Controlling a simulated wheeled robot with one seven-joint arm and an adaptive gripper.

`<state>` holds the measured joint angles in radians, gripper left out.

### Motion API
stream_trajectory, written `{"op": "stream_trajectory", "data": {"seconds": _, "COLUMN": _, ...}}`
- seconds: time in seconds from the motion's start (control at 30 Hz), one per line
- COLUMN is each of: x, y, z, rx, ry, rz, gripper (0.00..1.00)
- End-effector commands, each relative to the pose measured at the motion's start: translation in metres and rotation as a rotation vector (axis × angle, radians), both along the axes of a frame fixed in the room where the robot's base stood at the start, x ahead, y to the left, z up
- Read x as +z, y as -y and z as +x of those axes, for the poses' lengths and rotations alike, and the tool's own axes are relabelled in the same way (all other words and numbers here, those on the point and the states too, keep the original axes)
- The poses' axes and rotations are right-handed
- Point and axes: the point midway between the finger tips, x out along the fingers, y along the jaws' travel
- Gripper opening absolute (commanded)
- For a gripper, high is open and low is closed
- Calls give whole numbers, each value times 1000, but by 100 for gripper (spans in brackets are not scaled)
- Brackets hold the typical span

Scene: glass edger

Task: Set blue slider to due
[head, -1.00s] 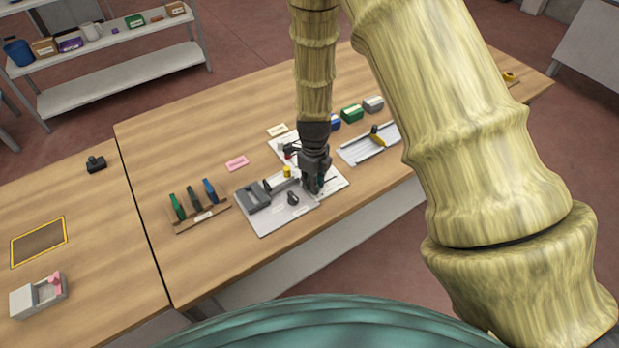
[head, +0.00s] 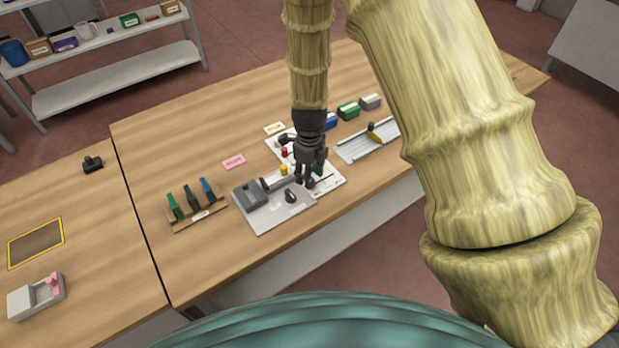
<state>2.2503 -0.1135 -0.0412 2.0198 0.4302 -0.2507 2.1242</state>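My gripper (head: 306,184), dark grey, points down over the right part of a pale board (head: 330,184) in the middle of the table. Its fingers are small here, and I cannot tell whether they are open or shut, or whether they touch anything. A red piece (head: 284,152) and a yellow piece (head: 284,170) stand on the board just left of the gripper. A dark teal piece (head: 319,170) shows partly behind the gripper. I cannot clearly make out a blue slider or a "due" mark; the gripper covers part of the board.
A grey plate with a grey device (head: 249,195) and a black knob (head: 291,196) adjoins the board in front. A wooden rack (head: 205,214) with green and blue handles stands left. A metal rail tray (head: 356,148) and blue, green and grey boxes (head: 348,110) lie right and behind.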

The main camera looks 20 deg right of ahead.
Motion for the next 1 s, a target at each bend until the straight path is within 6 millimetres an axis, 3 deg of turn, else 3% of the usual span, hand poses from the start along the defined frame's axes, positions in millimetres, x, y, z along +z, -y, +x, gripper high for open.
{"op": "stream_trajectory", "data": {"seconds": 0.5, "x": 75, "y": 0, "z": 0, "rx": -1, "ry": 1, "rz": 0, "gripper": 40}}
{"op": "stream_trajectory", "data": {"seconds": 0.73, "x": 90, "y": 0, "z": 0, "rx": -1, "ry": 0, "rz": 0, "gripper": 40}}
{"op": "stream_trajectory", "data": {"seconds": 1.0, "x": 91, "y": 0, "z": -1, "rx": -1, "ry": -1, "rz": 0, "gripper": 40}}
